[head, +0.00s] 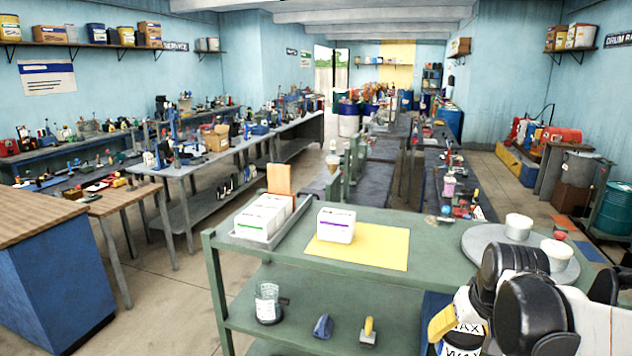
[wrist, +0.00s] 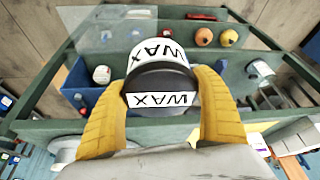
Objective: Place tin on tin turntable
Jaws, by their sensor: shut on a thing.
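My gripper (wrist: 165,85) is shut on a dark tin (wrist: 160,76) with white WAX labels, its yellow fingers on both sides of it. In the head view the tin (head: 462,338) is low at the right, beside the front of the green bench, partly hidden by my arm. One yellow finger (head: 443,322) shows there. A round grey disc, likely the tin turntable (head: 480,238), lies on the right end of the bench top. Two white pots (head: 519,227) stand on it. The held tin is apart from the disc.
On the green bench (head: 385,222) are a yellow mat (head: 375,255) with a white box (head: 336,225), and a tray of white boxes (head: 263,238). Its lower shelf holds a jar (head: 267,303), a blue block (head: 323,326) and a yellow-handled tool (head: 369,330).

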